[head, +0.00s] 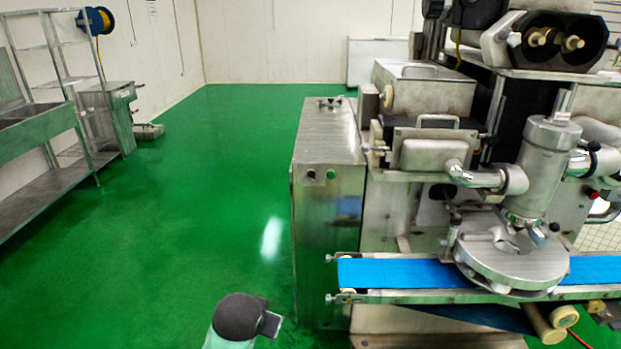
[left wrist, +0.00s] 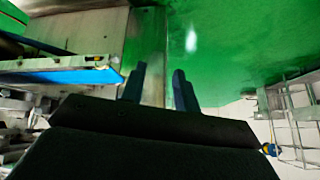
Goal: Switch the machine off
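The encrusting machine (head: 430,155) stands on the right in the head view, with a steel cabinet (head: 328,235) at its left end. Near the top of the cabinet's front are a small dark knob or button (head: 311,174) and a green button (head: 331,173). A red button (head: 593,194) shows on the machine's far right. Their on or off state cannot be told. In the left wrist view my left gripper (left wrist: 159,86) has its two fingers apart with nothing between them. The cabinet (left wrist: 147,45) is behind the fingers, apart from them. My right gripper is not in view.
A blue conveyor belt (head: 395,272) sticks out in front of the machine; it also shows in the left wrist view (left wrist: 65,76). A steel sink bench (head: 38,127) and shelf rack stand at the left. The green floor (head: 215,190) between is clear.

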